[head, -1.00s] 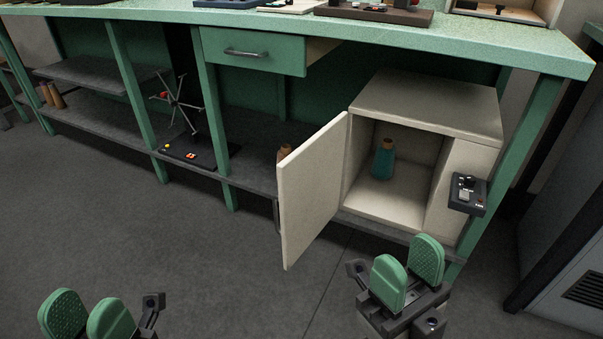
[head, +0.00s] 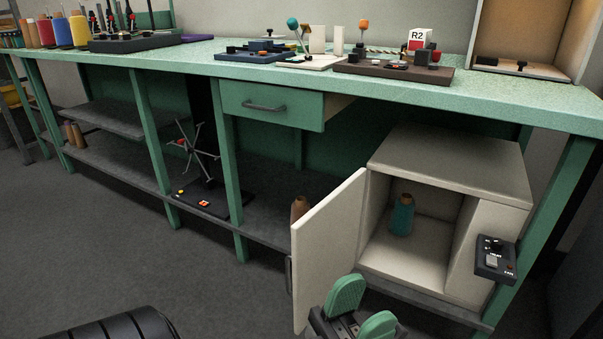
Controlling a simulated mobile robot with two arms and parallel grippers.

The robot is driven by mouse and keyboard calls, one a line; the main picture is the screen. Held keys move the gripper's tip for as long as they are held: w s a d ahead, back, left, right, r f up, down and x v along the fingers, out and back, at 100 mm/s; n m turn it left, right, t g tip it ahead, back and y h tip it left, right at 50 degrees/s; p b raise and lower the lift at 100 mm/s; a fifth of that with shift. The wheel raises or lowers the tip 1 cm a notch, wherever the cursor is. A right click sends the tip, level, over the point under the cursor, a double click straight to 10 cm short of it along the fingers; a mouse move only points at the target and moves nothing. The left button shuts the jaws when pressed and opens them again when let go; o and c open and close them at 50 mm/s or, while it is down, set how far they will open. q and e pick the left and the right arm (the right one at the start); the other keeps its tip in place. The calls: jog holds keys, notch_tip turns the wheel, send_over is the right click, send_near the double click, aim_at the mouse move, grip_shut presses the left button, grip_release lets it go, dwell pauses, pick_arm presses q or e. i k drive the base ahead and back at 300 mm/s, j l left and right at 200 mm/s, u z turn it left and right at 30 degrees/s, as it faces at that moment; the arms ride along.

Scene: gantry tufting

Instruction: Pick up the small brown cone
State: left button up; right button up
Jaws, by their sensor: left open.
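A brown cone (head: 300,207) stands on the lower shelf under the bench, partly hidden behind the open cabinet door. Two more brown cones stand close together on the lower shelf at the far left, one in front (head: 69,133) and one beside it (head: 79,135). I cannot tell which is the small one. A teal cone (head: 402,218) with a brown top stands inside the cabinet. My left gripper (head: 361,311) is open and empty, its green pads apart, low in front of the cabinet. My right gripper is not in view.
The cabinet door (head: 330,250) stands open toward me, beside the gripper. A switch box (head: 495,258) is on the cabinet's right side. A drawer (head: 271,107) sticks out under the worktop. A spoked stand (head: 202,190) is on the lower shelf. The floor at left is clear.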

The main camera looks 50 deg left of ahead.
aim_at(300, 207)
jog(key=i+j+z, duration=0.1)
jog(key=j, duration=3.4)
jog(key=i+j, duration=0.15)
jog(key=j, duration=0.2)
jog(key=i+j, duration=0.15)
jog(key=j, duration=0.2)
jog(key=i+j, duration=0.15)
jog(key=j, duration=0.2)
